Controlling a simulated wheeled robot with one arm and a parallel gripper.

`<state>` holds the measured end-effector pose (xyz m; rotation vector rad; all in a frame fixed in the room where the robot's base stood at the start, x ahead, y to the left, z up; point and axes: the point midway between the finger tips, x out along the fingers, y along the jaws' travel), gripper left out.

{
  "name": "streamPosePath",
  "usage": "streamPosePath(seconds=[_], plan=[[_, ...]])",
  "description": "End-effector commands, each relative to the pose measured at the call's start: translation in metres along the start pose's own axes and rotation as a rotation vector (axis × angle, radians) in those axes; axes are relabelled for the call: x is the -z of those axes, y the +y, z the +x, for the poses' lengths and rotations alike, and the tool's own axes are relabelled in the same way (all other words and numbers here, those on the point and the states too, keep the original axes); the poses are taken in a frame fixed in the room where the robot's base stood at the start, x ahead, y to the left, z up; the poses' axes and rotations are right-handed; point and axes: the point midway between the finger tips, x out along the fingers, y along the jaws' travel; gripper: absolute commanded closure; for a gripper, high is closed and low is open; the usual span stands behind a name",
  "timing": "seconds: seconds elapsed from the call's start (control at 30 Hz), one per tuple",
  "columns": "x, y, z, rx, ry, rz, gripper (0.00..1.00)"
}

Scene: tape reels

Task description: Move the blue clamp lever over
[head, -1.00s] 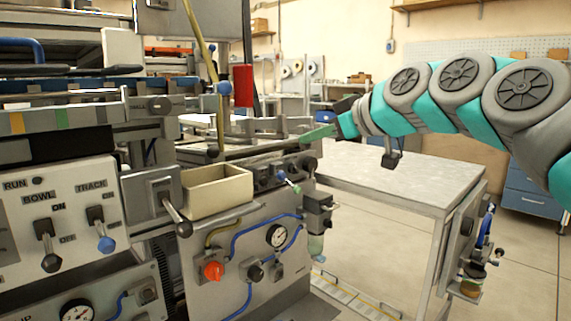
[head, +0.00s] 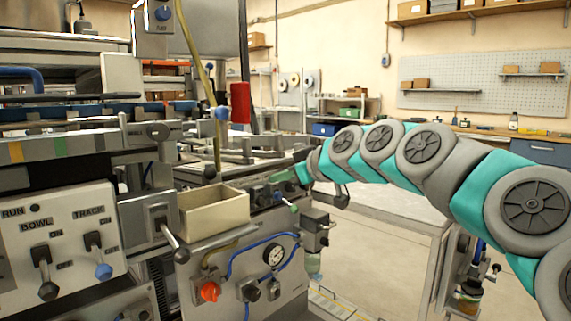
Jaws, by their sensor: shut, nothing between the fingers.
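My gripper (head: 281,177) is at the right end of the machine, its greenish fingers pointing left and down over the front edge of the bed. It is shut and empty. Just below it, a small lever (head: 286,203) with a pale bluish shaft and greenish tip sticks out of the machine's front. A gap to the fingers is too small to judge. A lever with a blue knob (head: 103,270) hangs under the TRACK label on the left panel, well away from my gripper. No lever is labelled as the clamp, so I cannot tell for sure which one it is.
A cream open box (head: 214,212) sits on the machine front, left of my gripper. A black-knobbed lever (head: 47,290) hangs under BOWL. An orange-red knob (head: 209,291) and a gauge (head: 273,255) are below. A pale table (head: 385,208) stands behind my arm.

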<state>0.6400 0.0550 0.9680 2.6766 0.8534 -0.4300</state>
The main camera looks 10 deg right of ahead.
Motion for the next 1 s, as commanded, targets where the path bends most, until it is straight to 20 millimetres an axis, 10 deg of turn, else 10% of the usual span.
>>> streamPosePath(seconds=[1.0], plan=[[-0.026,-0.002,0.004,-0.009,0.049,0.002,1.0]])
